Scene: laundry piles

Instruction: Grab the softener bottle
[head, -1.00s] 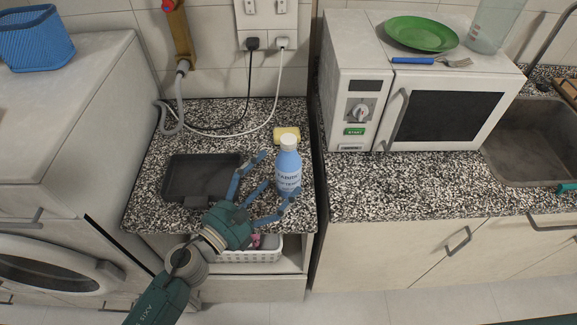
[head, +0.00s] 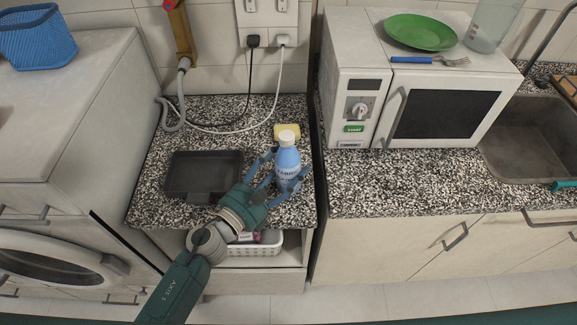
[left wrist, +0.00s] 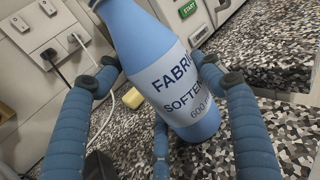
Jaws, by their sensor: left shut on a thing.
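The softener bottle (head: 288,163) is light blue with a white cap and a white label. It stands on the speckled counter, near the right edge of the left counter section. My left gripper (head: 275,178) has its blue fingers around the bottle and is shut on it. In the left wrist view the bottle (left wrist: 165,70) sits between the fingers, its label reading fabric softener, with its top cut off by the frame. My right gripper is not in view.
A yellow sponge (head: 287,131) lies just behind the bottle. A dark tray (head: 204,174) is to the left on the counter. A white microwave (head: 347,100) stands to the right, with a green plate (head: 420,32) and a fork (head: 430,61) on top. A white basket (head: 262,248) sits below the counter.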

